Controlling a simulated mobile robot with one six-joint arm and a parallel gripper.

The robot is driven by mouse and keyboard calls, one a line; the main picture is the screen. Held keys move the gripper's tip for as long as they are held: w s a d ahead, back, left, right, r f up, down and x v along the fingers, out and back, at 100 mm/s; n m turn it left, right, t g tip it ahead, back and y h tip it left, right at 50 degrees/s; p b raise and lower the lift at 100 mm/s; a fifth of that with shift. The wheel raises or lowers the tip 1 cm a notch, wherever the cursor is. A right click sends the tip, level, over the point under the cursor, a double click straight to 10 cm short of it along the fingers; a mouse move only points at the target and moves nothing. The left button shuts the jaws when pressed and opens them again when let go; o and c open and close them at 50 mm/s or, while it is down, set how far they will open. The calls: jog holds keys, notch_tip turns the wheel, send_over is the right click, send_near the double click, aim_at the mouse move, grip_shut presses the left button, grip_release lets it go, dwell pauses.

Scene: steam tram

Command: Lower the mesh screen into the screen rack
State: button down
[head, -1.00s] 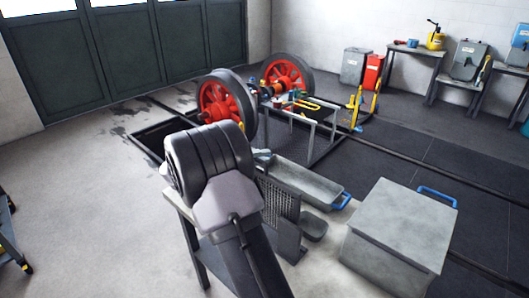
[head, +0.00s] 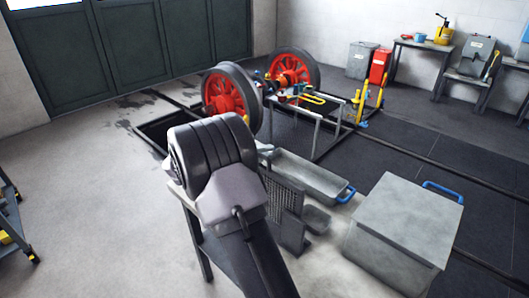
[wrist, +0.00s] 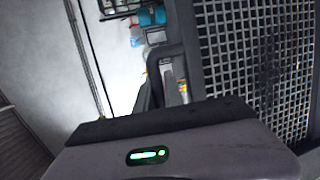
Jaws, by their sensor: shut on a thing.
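A dark mesh screen (head: 284,192) with a fine square grid stands upright beside my arm in the head view. In the wrist view the mesh screen (wrist: 255,60) fills the right side, with a dark frame and a looped handle along its left edge. My gripper (wrist: 165,125) shows as a grey body with a green light at the bottom of the wrist view. It is shut on the mesh screen, but its fingertips and the grip point are not clearly visible. In the head view my arm hides the gripper. I cannot make out the screen rack for certain.
A grey lidded box (head: 405,225) with a blue handle stands at right. A long metal tray (head: 312,178) lies behind the screen. Red wheels (head: 226,95) on an axle stand over a floor pit. Pale floor (head: 85,210) at left is open.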

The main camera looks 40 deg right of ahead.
jog(key=shift+f+b, duration=0.95)
jog(key=shift+f, duration=0.4)
dwell(0.3)
jog(key=c, duration=1.5)
grip_release()
jog(key=shift+o, duration=0.7)
jog(key=shift+a, duration=0.1)
